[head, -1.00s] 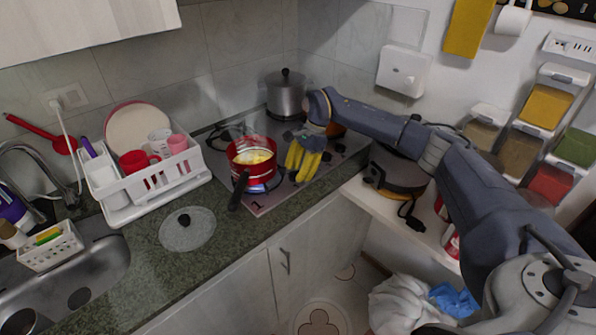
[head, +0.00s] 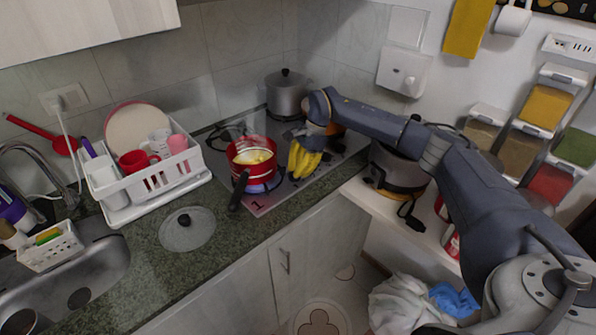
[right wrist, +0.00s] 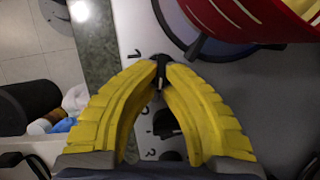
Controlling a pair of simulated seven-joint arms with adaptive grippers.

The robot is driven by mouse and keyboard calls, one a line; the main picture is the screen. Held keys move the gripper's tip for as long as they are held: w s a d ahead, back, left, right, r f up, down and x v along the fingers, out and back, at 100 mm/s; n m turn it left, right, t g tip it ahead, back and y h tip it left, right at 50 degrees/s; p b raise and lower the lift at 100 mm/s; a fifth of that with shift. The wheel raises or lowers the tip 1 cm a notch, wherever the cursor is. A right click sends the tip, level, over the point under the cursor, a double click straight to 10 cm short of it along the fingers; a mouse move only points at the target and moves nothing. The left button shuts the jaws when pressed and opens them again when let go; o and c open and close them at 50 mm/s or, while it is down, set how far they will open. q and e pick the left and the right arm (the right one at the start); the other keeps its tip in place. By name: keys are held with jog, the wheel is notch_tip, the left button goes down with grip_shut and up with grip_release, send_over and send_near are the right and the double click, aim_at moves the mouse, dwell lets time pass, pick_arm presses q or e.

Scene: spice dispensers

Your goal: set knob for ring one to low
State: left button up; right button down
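The hob (head: 271,202) carries a black knob (right wrist: 161,72) beside the printed number 1, which shows in the right wrist view. My right gripper (head: 294,178) has yellow fingers and reaches down beside the red pot. In the right wrist view its fingertips (right wrist: 161,66) are drawn together with this knob pinched between them. The fingers partly cover the knob, and its exact setting cannot be read. A blue flame shows under the red pot (head: 257,175), which holds yellow food. My left gripper is not in view.
More knobs (right wrist: 166,123) lie along the panel between and below my fingers. The pot's black handle (head: 238,190) points toward the front edge. A grey pot (head: 287,98) stands at the back. A glass lid (head: 188,230) and white dish rack (head: 165,180) occupy the counter.

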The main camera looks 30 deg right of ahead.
jog(key=shift+s+m, duration=0.1)
jog(key=shift+m, duration=0.2)
jog(key=m, duration=0.1)
jog(key=m+t, duration=0.1)
jog(key=m, duration=0.1)
jog(key=shift+s+f+m+t, duration=0.1)
jog(key=shift+s+m+t, duration=0.2)
jog(key=shift+m, duration=0.1)
jog(key=m+t, duration=0.1)
jog(key=m, duration=0.1)
jog(key=m+h, duration=0.1)
jog(key=m, duration=0.1)
jog(key=shift+s+a+m+t, duration=0.15)
jog(key=shift+a+m+t, duration=0.05)
jog(key=shift+m+t, duration=0.2)
jog(key=shift+m+h, duration=0.3)
jog(key=c, duration=1)
grip_release()
jog(key=shift+c, duration=0.2)
jog(key=v, duration=0.8)
